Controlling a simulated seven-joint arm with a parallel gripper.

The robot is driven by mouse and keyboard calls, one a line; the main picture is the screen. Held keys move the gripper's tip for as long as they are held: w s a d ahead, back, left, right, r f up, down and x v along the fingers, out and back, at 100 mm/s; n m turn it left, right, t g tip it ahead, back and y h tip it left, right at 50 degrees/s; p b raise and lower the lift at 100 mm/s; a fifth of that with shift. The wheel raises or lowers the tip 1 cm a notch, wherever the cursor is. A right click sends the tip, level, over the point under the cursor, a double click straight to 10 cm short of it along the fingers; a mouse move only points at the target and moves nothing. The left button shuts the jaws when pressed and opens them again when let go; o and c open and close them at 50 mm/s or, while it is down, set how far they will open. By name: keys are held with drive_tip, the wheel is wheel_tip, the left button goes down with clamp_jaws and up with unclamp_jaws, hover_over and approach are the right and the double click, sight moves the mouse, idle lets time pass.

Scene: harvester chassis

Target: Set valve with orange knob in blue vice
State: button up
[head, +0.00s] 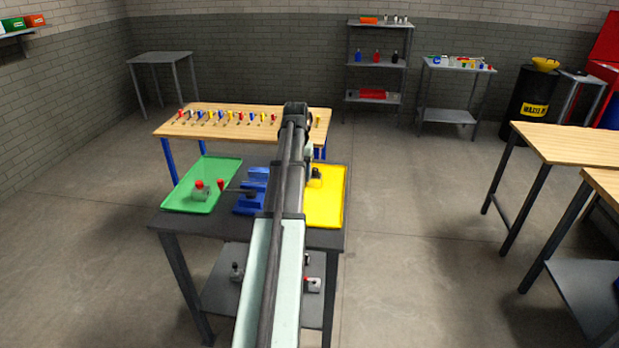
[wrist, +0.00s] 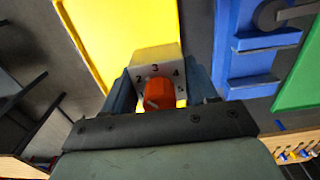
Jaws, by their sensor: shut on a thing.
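The valve with the orange knob shows in the wrist view as a pale block with numbers around its orange knob (wrist: 158,93). My gripper (wrist: 156,88) is shut on this block, with one finger on each side, and the knob faces the wrist camera. The blue vice (wrist: 228,55) is to the right in the wrist view, apart from the valve. In the head view the blue vice (head: 250,204) stands on the dark table between the two trays. My arm hides the gripper and held valve in the head view.
A green tray (head: 222,172) with a red-knobbed valve (head: 201,192) lies left of the vice. A wooden bench (head: 210,134) with a row of coloured-handled tools stands behind.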

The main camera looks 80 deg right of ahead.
drive_tip(key=n, duration=0.2)
approach(257, 175)
drive_tip(key=s+a, duration=0.1)
drive_tip(key=a, duration=0.1)
drive_tip(key=s+a, duration=0.2)
drive_tip(key=s+a+f, duration=0.1)
drive_tip(key=a, duration=0.1)
drive_tip(key=shift+s+a, duration=0.15)
drive_tip(key=shift+s, duration=0.1)
drive_tip(key=w+d+m, duration=0.1)
drive_tip(key=w+d+r+m, duration=0.1)
drive_tip(key=w+d, duration=0.1)
drive_tip(key=shift+w+d, duration=0.2)
drive_tip(key=shift+w, duration=0.05)
drive_tip(key=shift+f, duration=0.1)
drive_tip(key=shift+f, duration=2.1)
drive_tip(key=shift+f, duration=1.75)
idle(0.4)
